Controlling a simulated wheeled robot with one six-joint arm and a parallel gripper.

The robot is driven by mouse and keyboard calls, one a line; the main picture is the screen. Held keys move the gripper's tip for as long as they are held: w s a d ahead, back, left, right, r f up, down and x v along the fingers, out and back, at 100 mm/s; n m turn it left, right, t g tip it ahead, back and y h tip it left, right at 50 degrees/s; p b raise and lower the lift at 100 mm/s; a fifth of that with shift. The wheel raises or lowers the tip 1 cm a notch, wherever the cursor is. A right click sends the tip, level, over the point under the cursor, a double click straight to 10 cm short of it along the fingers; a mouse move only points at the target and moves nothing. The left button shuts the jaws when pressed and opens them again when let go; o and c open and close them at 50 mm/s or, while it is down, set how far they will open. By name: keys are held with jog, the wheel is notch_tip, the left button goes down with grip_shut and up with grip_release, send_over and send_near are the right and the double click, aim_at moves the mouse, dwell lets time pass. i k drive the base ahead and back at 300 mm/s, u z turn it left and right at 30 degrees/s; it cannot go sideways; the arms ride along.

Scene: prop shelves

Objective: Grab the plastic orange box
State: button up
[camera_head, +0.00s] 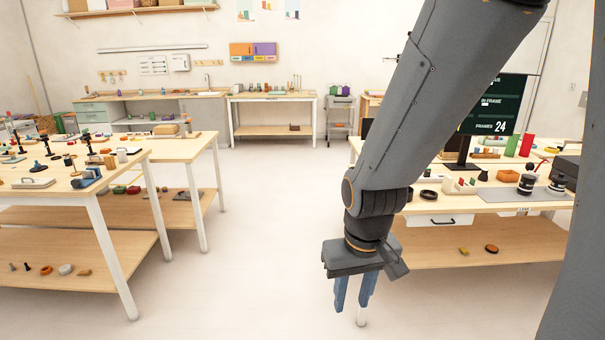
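My gripper (352,300) hangs down in the right middle of the head view, over the floor in front of the right-hand table. Its two blue-grey fingers stand apart with nothing visible between them. Small orange things show instead: a roundish orange item (46,270) on the left table's lower shelf, and a brownish-orange oval item (491,249) on the right table's lower shelf. Both are apart from my gripper. My arm hides part of the right table.
A left table (120,171) carries many small props. The right table (440,206) holds a monitor (497,105), a red block (526,145) and dark round items. A workbench (270,97) stands at the back wall. The floor (260,220) between the tables is clear.

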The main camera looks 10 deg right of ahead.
aim_at(508, 176)
jog(key=i, duration=0.35)
jog(key=z, duration=2.3)
jog(key=i, duration=2.55)
jog(key=u, duration=1.7)
jog(key=i, duration=0.95)
jog(key=z, duration=0.05)
